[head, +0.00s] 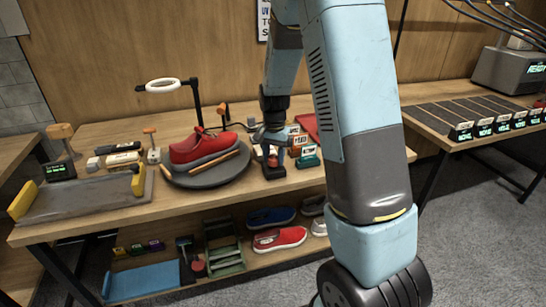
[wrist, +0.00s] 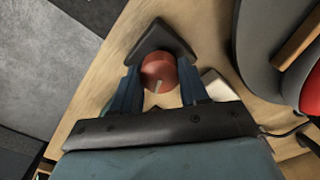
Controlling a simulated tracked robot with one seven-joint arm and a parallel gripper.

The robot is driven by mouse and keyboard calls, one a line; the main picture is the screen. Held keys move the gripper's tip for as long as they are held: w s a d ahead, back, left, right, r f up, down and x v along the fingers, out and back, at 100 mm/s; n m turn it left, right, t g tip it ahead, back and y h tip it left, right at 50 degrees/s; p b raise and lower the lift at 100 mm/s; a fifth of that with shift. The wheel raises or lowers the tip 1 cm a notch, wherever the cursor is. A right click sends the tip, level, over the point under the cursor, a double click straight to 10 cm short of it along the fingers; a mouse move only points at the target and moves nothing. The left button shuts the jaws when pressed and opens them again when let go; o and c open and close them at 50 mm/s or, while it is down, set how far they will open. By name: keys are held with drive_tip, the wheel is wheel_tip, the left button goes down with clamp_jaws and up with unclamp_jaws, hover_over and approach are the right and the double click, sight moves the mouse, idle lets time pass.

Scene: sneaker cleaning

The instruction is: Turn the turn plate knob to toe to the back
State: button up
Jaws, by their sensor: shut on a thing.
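The turn plate knob is a round red knob (wrist: 158,70) with a pale line on its face, on a black base (wrist: 143,42). In the wrist view the line points towards my palm. My gripper (head: 271,150) comes down over it from above, its blue fingers (wrist: 157,84) on both sides of the knob, shut on it. The turn plate (head: 215,181) is a dark disc left of the knob in the head view. A red sneaker (head: 198,146) lies across it; I cannot tell firmly which end is the toe.
Small bottles and boxes (head: 305,155) stand just right of the knob. A grey tray (head: 85,205) lies at left. The lower shelf holds shoes (head: 280,238). My arm hides part of the table's right side.

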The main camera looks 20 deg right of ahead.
sight(274, 157)
drive_tip(key=n, duration=0.6)
drive_tip(key=shift+w+r, duration=0.1)
drive_tip(key=n, duration=0.6)
drive_tip(key=shift+n, duration=0.3)
idle(0.3)
drive_tip(key=o, duration=1.1)
drive_tip(key=shift+c, duration=0.2)
wheel_tip(274, 157, up, 14)
drive_tip(key=shift+f, duration=0.2)
